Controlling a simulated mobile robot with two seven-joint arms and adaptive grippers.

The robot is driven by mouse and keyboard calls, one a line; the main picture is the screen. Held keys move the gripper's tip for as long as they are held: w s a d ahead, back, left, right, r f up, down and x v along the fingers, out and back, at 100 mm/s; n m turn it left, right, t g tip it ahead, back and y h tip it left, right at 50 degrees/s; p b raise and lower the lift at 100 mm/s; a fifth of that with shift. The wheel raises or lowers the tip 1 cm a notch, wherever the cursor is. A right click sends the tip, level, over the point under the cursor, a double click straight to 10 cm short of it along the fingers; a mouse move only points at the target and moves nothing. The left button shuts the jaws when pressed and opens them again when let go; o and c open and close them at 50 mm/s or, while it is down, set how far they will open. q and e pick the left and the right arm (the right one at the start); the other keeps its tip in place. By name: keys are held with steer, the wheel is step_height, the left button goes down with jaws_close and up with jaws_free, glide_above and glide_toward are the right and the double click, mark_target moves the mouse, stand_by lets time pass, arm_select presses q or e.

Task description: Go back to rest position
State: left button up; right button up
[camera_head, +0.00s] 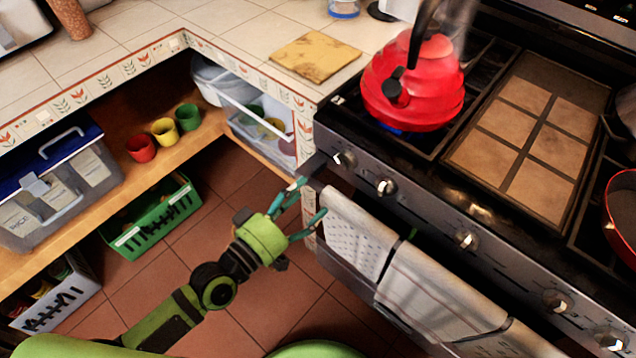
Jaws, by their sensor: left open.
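My left arm reaches in from the lower left, and my left gripper (306,200) is open and empty in front of the stove's left front corner. Its teal fingers are close to the left end of the oven handle and the hanging towel; I cannot tell whether they touch. The red kettle (414,82) sits on the stove's left burner above a small blue flame, with vapour near its handle. My right gripper does not show.
The stove front (430,215) has several knobs, with towels (353,235) below. A shelf at left holds red, yellow and green cups (141,149) and a blue-lidded box (62,185). A green crate (157,215) stands below. A yellow board (316,56) lies on the counter. Tiled floor is open.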

arm_select(q)
steer(key=shift+s+a, duration=0.3)
steer(key=shift+s, duration=0.1)
steer(key=s+a+f+m+g+y, duration=0.1)
steer(key=s+a+f+g+y, duration=0.2)
steer(key=f, duration=0.7)
steer(key=s+a+f+g+y+p, duration=0.15)
steer(key=a+f, duration=0.35)
steer(key=f, duration=0.5)
steer(key=s+a+f+m+g+y, duration=0.1)
steer(key=a+f+y, duration=0.25)
steer(key=f, duration=0.65)
steer(key=s+a+f+g+y, duration=0.1)
steer(key=s+f+g, duration=0.1)
steer(key=s+f, duration=0.3)
steer(key=s+a+f+m+g, duration=0.1)
steer(key=s+f+g, duration=0.2)
steer(key=s, duration=1)
steer(key=s+a+f+m+g+y, duration=0.1)
steer(key=s+f+g, duration=0.2)
steer(key=s+f, duration=0.4)
steer(key=s, duration=0.2)
steer(key=shift+s+a+f+y, duration=0.3)
steer(key=shift+s, duration=0.05)
